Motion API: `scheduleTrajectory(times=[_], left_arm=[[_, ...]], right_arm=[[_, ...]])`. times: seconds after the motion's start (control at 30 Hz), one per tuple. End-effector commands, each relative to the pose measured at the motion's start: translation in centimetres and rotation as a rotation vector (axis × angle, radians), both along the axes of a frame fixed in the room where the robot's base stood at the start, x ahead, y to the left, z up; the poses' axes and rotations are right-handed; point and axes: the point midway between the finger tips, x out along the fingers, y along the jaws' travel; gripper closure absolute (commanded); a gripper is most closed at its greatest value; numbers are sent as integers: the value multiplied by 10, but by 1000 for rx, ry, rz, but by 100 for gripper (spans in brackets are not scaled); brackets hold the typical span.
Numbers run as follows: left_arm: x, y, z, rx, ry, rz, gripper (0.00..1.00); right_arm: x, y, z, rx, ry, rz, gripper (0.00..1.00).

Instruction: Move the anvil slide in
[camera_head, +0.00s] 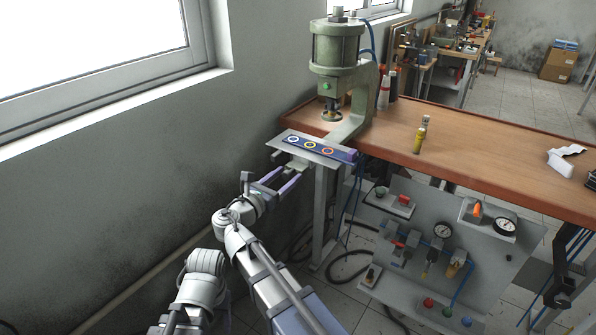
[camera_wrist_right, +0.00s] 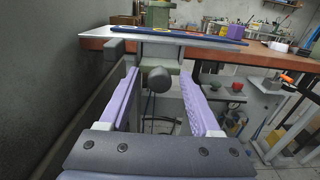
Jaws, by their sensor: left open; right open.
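The anvil slide is a grey-green piece (camera_head: 297,164) that sticks out under the front plate of the green press (camera_head: 337,70). In the right wrist view the knob appears between the open fingers (camera_wrist_right: 162,85), with space on both sides; contact does not show. No left gripper fingers can be made out.
The plate (camera_head: 288,143) with a blue strip and three coloured rings overhangs the gripper. The wooden bench (camera_head: 470,150) extends right. A pneumatic panel (camera_head: 440,245) with gauges and buttons stands below it. The wall (camera_head: 130,140) is close on the left.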

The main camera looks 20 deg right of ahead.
Motion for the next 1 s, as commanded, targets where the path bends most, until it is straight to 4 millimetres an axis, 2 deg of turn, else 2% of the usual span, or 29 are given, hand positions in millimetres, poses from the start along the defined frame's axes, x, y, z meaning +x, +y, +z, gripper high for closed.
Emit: scheduleTrajectory(times=[0.33, 0.9, 1.0], left_arm=[[0, 0, 0, 0, 0, 0, 39], [0, 0, 0, 0, 0, 0, 39], [0, 0, 0, 0, 0, 0, 39]], right_arm=[[2, 2, 0, 0, 0, 1, 36], [2, 1, 0, 0, 0, 1, 100], [2, 1, 0, 0, 0, 1, 100]])
